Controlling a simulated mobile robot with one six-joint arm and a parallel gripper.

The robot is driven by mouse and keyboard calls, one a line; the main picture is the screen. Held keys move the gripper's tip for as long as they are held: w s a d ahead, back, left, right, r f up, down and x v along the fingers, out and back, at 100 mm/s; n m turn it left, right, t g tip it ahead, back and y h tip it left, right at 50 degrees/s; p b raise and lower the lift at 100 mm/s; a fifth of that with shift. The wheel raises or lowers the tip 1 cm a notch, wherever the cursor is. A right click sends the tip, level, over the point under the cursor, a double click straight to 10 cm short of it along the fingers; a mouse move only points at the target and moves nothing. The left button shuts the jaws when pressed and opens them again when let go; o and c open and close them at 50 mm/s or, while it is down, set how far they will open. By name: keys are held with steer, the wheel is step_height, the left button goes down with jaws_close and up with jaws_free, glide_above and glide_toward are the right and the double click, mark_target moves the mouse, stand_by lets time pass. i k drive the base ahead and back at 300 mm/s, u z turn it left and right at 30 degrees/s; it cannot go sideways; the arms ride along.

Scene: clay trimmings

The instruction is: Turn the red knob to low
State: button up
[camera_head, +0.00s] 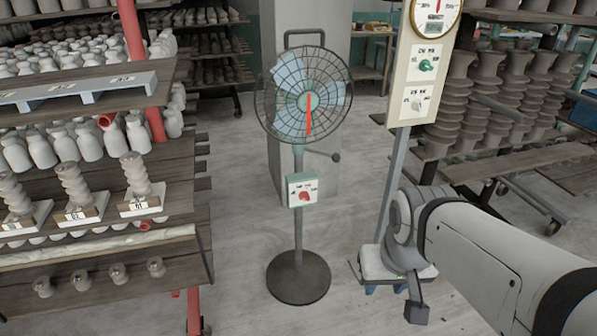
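The red knob (305,196) is on the front of a small pale control box (302,189) with a green edge. The box is on the pole of a standing fan (303,95), below its wire cage. Small marks surround the knob, too small to read, and I cannot tell which mark it points to. My arm comes in from the lower right. A dark piece at its far end, apparently my gripper (417,312), hangs low, right of the fan's base and well apart from the knob. Its fingers cannot be made out.
A wooden rack (100,205) with white bottles and grey insulators stands at the left. A dial scale column (418,80) with green and white knobs stands right of the fan. Insulator shelves (520,160) fill the right. Floor around the fan's round base (298,280) is clear.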

mark_target(303, 195)
steer(key=u, duration=0.95)
steer(key=i, duration=1)
